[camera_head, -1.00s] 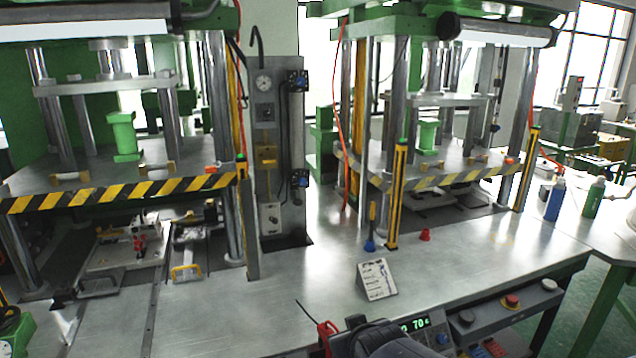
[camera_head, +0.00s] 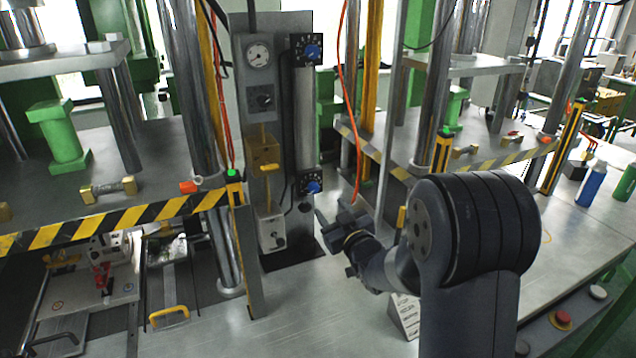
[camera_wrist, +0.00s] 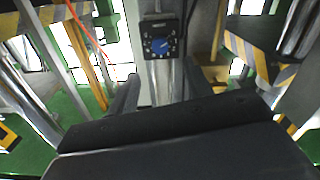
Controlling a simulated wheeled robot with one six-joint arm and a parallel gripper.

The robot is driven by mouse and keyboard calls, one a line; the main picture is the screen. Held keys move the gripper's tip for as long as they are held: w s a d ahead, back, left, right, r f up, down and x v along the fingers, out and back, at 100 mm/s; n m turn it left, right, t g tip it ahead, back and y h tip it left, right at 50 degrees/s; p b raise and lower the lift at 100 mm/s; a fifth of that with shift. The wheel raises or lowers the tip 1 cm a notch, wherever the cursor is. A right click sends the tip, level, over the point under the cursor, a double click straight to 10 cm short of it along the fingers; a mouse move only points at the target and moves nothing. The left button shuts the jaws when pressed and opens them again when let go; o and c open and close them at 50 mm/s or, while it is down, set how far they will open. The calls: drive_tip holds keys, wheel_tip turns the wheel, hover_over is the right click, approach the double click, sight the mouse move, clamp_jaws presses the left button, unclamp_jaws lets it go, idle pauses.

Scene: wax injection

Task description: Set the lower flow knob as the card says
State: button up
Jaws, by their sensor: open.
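The lower flow knob (camera_head: 312,187) is blue, on a black dial plate low on the upright panel. A similar upper flow knob (camera_head: 312,52) sits above it. My gripper (camera_head: 336,240) is open and empty, just right of and below the lower knob, apart from it. In the wrist view, a blue knob (camera_wrist: 160,45), apparently the lower one, shows ahead between the fingers (camera_wrist: 160,88). Its exact pointer setting is too small to read. The white card (camera_head: 404,316) stands on the bench, mostly hidden behind my arm; its writing is not readable.
The panel also carries a gauge (camera_head: 259,54), a yellow valve block (camera_head: 266,155) and a lower grey box (camera_head: 271,230). A red hose (camera_head: 352,100) hangs close to its right. Striped press edges (camera_head: 130,216) flank both sides.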

sight(315, 190)
drive_tip(key=p+x, duration=0.4)
drive_tip(key=x, duration=0.6)
drive_tip(key=c, duration=1)
drive_tip(key=shift+b, duration=0.35)
